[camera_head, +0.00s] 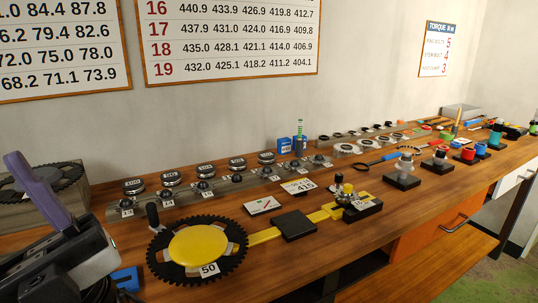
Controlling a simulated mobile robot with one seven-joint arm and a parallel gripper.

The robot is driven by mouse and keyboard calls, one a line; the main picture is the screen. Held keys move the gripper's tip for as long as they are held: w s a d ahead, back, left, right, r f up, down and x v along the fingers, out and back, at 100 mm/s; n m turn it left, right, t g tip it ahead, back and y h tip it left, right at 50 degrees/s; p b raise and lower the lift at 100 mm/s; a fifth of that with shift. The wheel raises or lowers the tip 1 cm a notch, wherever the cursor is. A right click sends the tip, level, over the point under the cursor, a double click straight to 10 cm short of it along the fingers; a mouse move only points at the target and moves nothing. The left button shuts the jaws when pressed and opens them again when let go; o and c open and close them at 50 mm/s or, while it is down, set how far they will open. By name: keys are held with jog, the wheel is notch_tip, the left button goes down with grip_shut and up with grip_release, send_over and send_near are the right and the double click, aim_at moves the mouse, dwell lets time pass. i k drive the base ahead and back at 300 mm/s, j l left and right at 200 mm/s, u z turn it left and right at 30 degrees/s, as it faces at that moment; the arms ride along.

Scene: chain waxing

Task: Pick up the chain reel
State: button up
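I cannot pick out the chain reel with certainty. Small spool-like pieces stand at the right end of the bench, among them a red one (467,154) and a teal one (495,140), too small to identify surely. My gripper (62,222) seems to be the dark and grey mechanism with a purple upright part at the lower left, cut off by the frame edge. Its fingertips cannot be made out clearly. It is far from the spool-like pieces, and I see nothing clearly held in it.
A large black toothed ring with a yellow disc (197,246), marked 50, lies at the front left. A yellow bar runs from it to a black block (294,225). Weights on stepped rails line the back. An orange drawer front (440,222) is below the bench.

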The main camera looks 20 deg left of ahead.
aim_at(267, 157)
jog(key=i+l, duration=0.4)
jog(key=l, duration=0.15)
jog(key=i+l, duration=0.35)
jog(key=l, duration=0.2)
jog(key=i+l, duration=0.4)
jog(key=l, duration=0.15)
jog(key=i+l+u, duration=0.15)
jog(key=u, duration=1.35)
